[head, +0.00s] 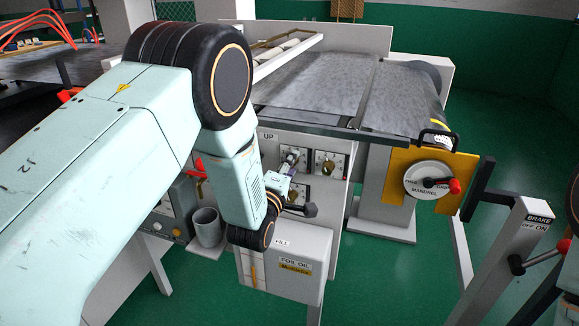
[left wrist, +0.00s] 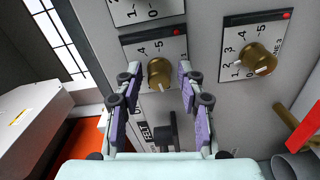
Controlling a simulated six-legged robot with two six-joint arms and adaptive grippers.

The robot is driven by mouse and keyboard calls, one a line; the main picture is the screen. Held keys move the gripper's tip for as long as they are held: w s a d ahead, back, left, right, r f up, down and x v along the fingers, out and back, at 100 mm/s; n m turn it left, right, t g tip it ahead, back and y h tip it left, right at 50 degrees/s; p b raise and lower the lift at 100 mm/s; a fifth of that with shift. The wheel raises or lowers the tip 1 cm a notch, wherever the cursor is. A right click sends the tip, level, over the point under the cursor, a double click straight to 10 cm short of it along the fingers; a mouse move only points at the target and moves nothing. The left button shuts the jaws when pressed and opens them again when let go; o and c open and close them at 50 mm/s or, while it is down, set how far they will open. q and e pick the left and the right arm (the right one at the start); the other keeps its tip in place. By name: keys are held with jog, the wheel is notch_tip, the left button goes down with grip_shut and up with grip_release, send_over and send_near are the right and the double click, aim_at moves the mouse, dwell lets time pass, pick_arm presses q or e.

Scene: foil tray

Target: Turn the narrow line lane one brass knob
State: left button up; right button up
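In the left wrist view a brass knob (left wrist: 159,72) sits on a white numbered dial plate with a red dot at its corner. My left gripper (left wrist: 160,88) is open, with one purple-padded finger on each side of this knob and a gap to both. The plate's lane name is hidden or unreadable. A second brass knob (left wrist: 259,58) is to the right on a plate whose partly cut label ends in "3". In the head view my left gripper (head: 293,182) is at the panel, partly covering the dials. My right gripper does not show.
In the head view a white foil oil box (head: 295,265) is just below the gripper, and a grey cup (head: 207,227) is to its left. The mandrel dial (head: 428,181) and brake post (head: 515,235) stand to the right. Another dial plate (left wrist: 146,10) is at the wrist view's top.

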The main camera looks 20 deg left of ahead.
pick_arm(q)
jog(key=shift+o, duration=0.6)
jog(key=s, duration=1.2)
jog(key=shift+a, duration=0.25)
